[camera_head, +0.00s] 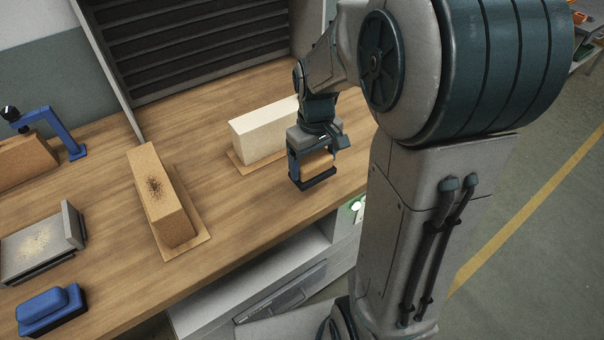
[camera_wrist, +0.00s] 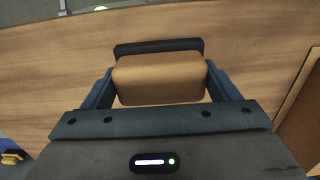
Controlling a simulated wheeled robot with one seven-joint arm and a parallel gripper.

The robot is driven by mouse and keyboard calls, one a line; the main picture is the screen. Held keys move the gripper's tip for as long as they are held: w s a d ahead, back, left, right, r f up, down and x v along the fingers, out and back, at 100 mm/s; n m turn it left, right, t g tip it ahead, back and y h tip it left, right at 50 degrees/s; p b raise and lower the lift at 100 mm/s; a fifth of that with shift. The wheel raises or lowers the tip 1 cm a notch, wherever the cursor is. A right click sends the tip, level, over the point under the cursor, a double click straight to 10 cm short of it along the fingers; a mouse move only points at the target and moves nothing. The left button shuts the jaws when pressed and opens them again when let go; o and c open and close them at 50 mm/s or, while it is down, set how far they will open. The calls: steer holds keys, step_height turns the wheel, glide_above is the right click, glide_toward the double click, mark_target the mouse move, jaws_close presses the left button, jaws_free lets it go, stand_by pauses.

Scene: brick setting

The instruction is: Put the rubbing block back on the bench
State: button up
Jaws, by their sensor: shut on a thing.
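The rubbing block, a tan block with a dark base (camera_wrist: 160,82), sits between the fingers of my gripper (camera_head: 314,172). My gripper is shut on it, one blue finger at each side in the wrist view. In the head view the block's tan side (camera_head: 319,163) and dark bottom show below my wrist. It is over the bench (camera_head: 232,210), close to the front edge. I cannot tell whether its base touches the wood or hangs just above it.
A pale cream block (camera_head: 262,134) on a thin board stands just behind and left of my gripper. A brown brick with a dark patch (camera_head: 158,188) lies on another board. A metal tray (camera_head: 38,245), a blue block (camera_head: 45,305) and a blue clamp (camera_head: 55,130) are at left.

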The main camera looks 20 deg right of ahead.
steer(key=shift+w+a+f, duration=0.25)
steer(key=shift+a+f, duration=0.1)
steer(key=shift+a, duration=0.15)
steer(key=shift+w+a+f, duration=0.2)
steer(key=shift+a+f, duration=0.1)
steer(key=shift+a, duration=0.2)
steer(key=shift+a+f, duration=0.1)
steer(key=shift+f, duration=1.95)
steer(key=shift+f, duration=0.25)
steer(key=o, duration=0.9)
steer(key=shift+r, duration=0.1)
